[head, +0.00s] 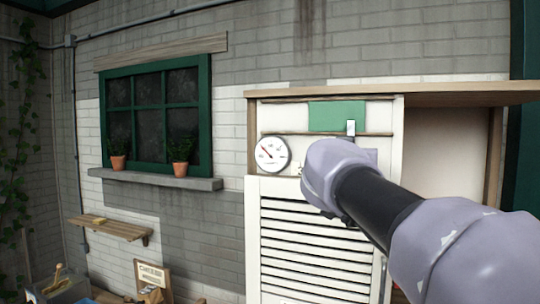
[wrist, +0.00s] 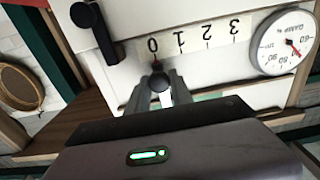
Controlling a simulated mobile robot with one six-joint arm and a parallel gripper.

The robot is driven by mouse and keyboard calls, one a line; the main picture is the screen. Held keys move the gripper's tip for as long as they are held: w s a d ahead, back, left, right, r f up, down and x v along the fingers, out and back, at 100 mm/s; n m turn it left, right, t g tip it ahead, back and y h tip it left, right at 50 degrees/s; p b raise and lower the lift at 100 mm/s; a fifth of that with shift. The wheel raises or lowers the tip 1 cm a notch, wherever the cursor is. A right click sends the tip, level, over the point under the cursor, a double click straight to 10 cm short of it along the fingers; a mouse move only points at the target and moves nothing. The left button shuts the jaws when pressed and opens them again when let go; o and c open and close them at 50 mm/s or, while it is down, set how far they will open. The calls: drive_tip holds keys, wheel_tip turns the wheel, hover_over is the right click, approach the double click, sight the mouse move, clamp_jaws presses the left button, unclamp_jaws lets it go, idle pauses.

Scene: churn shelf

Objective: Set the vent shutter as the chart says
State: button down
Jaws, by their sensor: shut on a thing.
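The vent shutter (head: 315,245) is a white louvred panel in the head view, its slats partly covered by my arm. In the wrist view, a number strip (wrist: 200,38) reads 0, 1, 2, 3. My gripper (wrist: 160,88) is shut on a small dark knob (wrist: 158,82) below the strip, and a red mark shows above it at 0. A white round damp gauge (head: 271,153) with a red needle sits left of my arm in the head view; it also shows in the wrist view (wrist: 272,48). I see no readable chart. The fingers are hidden in the head view.
A black round knob (wrist: 83,15) stands out at the wrist view's upper left. An open shelf bay (head: 445,150) is right of the shutter. A window ledge (head: 155,180) with potted plants and a small wooden shelf (head: 110,228) are on the left.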

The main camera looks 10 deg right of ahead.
drive_tip(key=w+a+b, duration=0.1)
drive_tip(key=w+a, duration=0.1)
drive_tip(key=a, duration=0.1)
drive_tip(key=shift+w+a+b, duration=0.15)
drive_tip(key=shift+b, duration=0.25)
drive_tip(key=c, duration=1.5)
unclamp_jaws()
drive_tip(key=o, duration=0.3)
drive_tip(key=shift+o, duration=0.2)
drive_tip(key=shift+w, duration=0.2)
drive_tip(key=shift+s, duration=0.15)
